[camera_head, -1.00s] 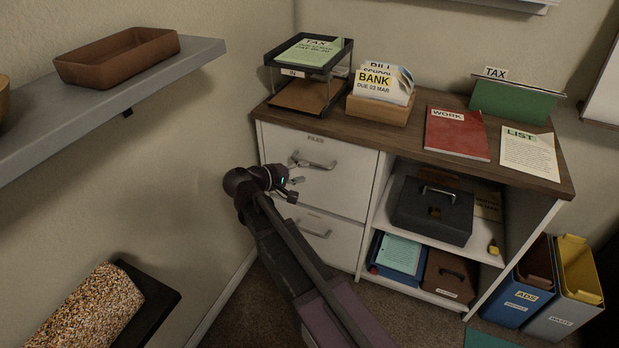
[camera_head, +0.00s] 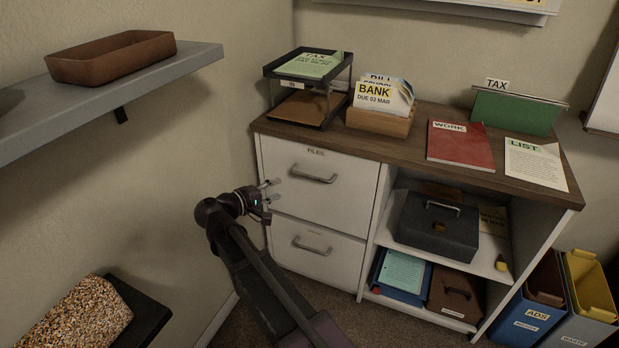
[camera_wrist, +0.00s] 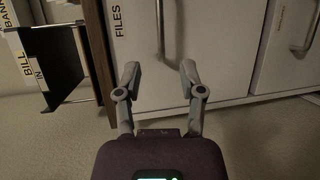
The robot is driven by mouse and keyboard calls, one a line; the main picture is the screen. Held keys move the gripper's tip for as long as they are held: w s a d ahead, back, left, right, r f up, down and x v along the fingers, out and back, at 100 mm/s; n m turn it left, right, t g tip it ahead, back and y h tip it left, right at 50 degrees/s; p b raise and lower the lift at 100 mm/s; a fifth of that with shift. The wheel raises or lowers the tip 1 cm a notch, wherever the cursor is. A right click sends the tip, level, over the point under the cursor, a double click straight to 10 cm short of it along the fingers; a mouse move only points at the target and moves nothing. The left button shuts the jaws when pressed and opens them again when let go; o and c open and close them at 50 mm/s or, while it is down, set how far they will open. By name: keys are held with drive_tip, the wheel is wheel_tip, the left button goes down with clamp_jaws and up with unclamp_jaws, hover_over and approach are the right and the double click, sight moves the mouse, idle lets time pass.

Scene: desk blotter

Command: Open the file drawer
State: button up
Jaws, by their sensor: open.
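The file drawer (camera_head: 330,200) is the upper white drawer of the cabinet, labelled FILES, and looks closed. Its metal bar handle (camera_head: 313,179) is on the upper part of its front. My gripper (camera_head: 273,192) is open and empty, left of and a little below the handle in the head view. In the wrist view the drawer front (camera_wrist: 205,50) appears turned sideways. The handle (camera_wrist: 160,35) lies beyond the gap between my open fingertips (camera_wrist: 159,70), apart from them.
A second closed drawer (camera_head: 318,262) with its own handle is below. The cabinet top (camera_head: 400,150) holds a paper tray (camera_head: 309,88), a card box (camera_head: 380,121) and a red folder (camera_head: 460,143). A wall shelf (camera_head: 150,72) juts out at left. Bins (camera_head: 535,310) stand at right.

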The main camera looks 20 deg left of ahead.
sight(308, 177)
drive_tip(key=b+x, duration=0.2)
drive_tip(key=x, duration=1.1)
drive_tip(key=shift+w+d, duration=0.1)
clamp_jaws()
